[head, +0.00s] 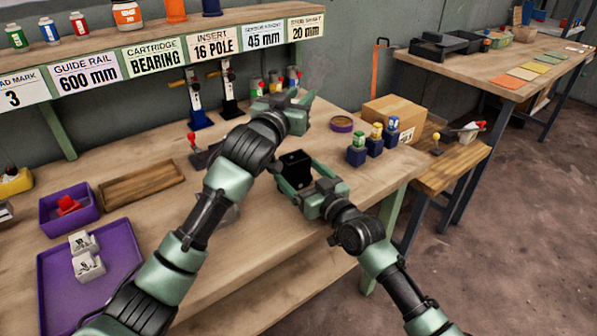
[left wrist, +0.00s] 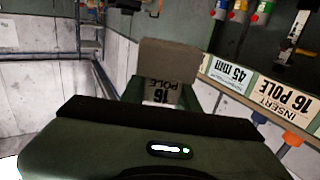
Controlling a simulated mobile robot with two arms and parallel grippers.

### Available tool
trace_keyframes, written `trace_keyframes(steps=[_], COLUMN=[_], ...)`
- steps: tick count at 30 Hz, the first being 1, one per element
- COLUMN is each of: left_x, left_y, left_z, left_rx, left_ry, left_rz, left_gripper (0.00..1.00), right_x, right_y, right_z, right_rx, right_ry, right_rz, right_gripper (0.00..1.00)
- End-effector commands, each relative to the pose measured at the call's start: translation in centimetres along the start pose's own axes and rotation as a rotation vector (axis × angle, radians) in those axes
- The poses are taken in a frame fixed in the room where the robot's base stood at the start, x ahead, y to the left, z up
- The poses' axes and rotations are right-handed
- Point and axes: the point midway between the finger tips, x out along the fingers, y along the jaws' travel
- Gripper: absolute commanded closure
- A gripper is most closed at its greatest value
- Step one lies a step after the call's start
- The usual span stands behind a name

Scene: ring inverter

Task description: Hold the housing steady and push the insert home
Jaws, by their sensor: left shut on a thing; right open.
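My left gripper (head: 298,108) is raised above the far part of the bench. In the left wrist view it (left wrist: 160,98) is shut on a grey-beige block, the insert (left wrist: 168,62), with an upside-down "16 POLE" label. The insert is mostly hidden by the gripper in the head view. The black housing (head: 295,163) stands on the bench, with a dark opening in its top. My right gripper (head: 303,178) is open, with its fingers on either side of the housing; I cannot tell whether they touch it. The insert is apart from the housing.
A purple tray (head: 60,300) with two grey-white blocks (head: 86,257), a purple bin (head: 90,205) and a wooden tray (head: 140,183) lie left. Several blue-based parts (head: 356,154), a purple ring (head: 342,124) and a cardboard box (head: 398,112) stand right. Clamps (head: 196,100) stand behind.

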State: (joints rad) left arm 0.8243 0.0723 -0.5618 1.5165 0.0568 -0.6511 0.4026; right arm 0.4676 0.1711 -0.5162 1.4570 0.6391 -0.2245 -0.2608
Motion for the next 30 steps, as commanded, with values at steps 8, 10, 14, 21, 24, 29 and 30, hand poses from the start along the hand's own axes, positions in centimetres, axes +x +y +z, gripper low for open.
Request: trace_keyframes(steps=[8,10,14,21,24,29,30], left_x=[-0.01,-0.01,-0.01,-0.01,-0.01,-0.01,-0.01], left_y=[0.01,0.01,0.01,0.01,0.01,0.01,0.01], left_z=[-0.02,-0.02,-0.02,-0.02,-0.02,-0.02,-0.03], left_rx=[0.0,0.0,0.0,0.0,0.0,0.0,0.0], left_ry=[0.001,0.001,0.001,0.001,0.001,0.001,0.001], left_rz=[0.0,0.0,0.0,0.0,0.0,0.0,0.0], left_gripper=[1.0,1.0,1.0,1.0,1.0,1.0,1.0], right_x=[0.76,0.75,0.74,0.72,0.72,0.72,0.72], right_y=[0.0,0.0,0.0,0.01,0.02,0.02,0.02], right_z=[0.01,0.0,0.0,0.0,0.0,0.01,0.01], right_rx=[0.0,0.0,0.0,0.0,0.0,0.0,0.0], right_ry=[0.0,0.0,0.0,0.0,0.0,0.0,0.0], right_rz=[0.0,0.0,0.0,0.0,0.0,0.0,0.0], right_gripper=[0.14,0.14,0.33,0.96,0.96,0.96,0.96])
